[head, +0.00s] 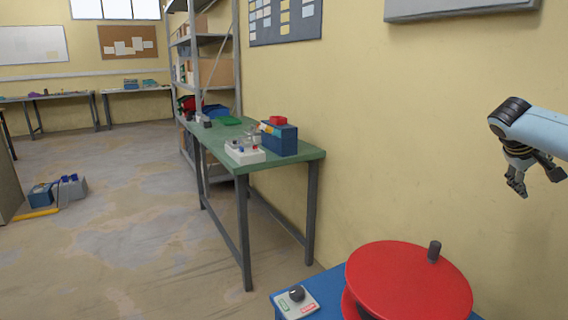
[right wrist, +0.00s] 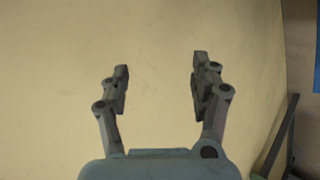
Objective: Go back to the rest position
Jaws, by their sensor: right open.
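My right gripper (head: 534,186) hangs at the right edge of the head view, in front of the yellow wall and above the red round top. In the right wrist view its two fingers (right wrist: 160,85) stand wide apart with nothing between them, only plain wall behind. My left gripper is in neither view.
A red disc with a dark knob (head: 408,287) sits on a blue base, with a small switch box (head: 296,301) beside it. A green table (head: 300,157) with a blue box (head: 279,138) and a white socket box (head: 244,152) stands along the wall. The floor (head: 130,240) at left is mostly free.

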